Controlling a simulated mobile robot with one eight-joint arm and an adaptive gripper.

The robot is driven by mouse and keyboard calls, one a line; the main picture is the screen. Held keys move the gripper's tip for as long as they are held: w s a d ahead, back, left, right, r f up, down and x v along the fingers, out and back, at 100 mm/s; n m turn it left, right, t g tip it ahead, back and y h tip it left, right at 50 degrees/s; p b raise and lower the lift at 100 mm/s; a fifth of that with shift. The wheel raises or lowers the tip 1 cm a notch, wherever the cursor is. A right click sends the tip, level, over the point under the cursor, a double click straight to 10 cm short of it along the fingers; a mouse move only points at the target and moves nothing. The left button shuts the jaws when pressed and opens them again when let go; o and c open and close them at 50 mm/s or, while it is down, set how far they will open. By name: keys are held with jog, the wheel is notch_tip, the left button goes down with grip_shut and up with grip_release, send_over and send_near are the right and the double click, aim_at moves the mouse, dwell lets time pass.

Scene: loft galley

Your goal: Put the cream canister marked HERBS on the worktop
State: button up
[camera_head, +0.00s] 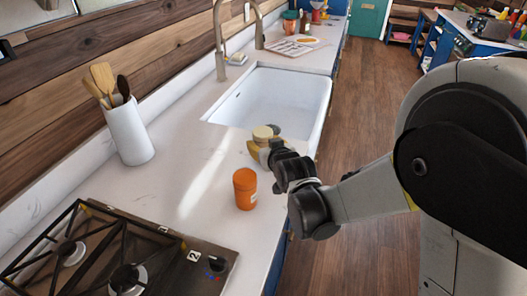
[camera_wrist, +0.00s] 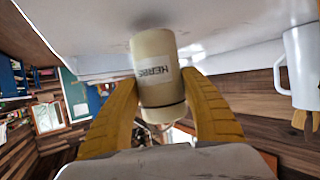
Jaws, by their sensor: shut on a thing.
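The cream canister marked HERBS (camera_wrist: 157,80) is between the two yellow fingers of my gripper (camera_wrist: 160,108), which is shut on it. In the wrist view its label faces me and its base end points toward the white worktop (camera_wrist: 225,25), with a dark shadow close by. In the head view the canister's top (camera_head: 262,132) shows above my gripper (camera_head: 258,152), over the worktop (camera_head: 190,165) near the sink's front corner. The canister looks about upright. I cannot tell whether its base touches the worktop.
An orange canister (camera_head: 244,190) stands on the worktop, nearer the camera than my gripper. A white sink (camera_head: 275,100) lies just beyond. A white utensil crock (camera_head: 127,137) stands left, and a gas hob (camera_head: 110,260) is at front left. The worktop between crock and gripper is clear.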

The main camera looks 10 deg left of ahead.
jog(key=shift+f, duration=0.85)
jog(key=shift+f, duration=0.15)
jog(key=o, duration=1.3)
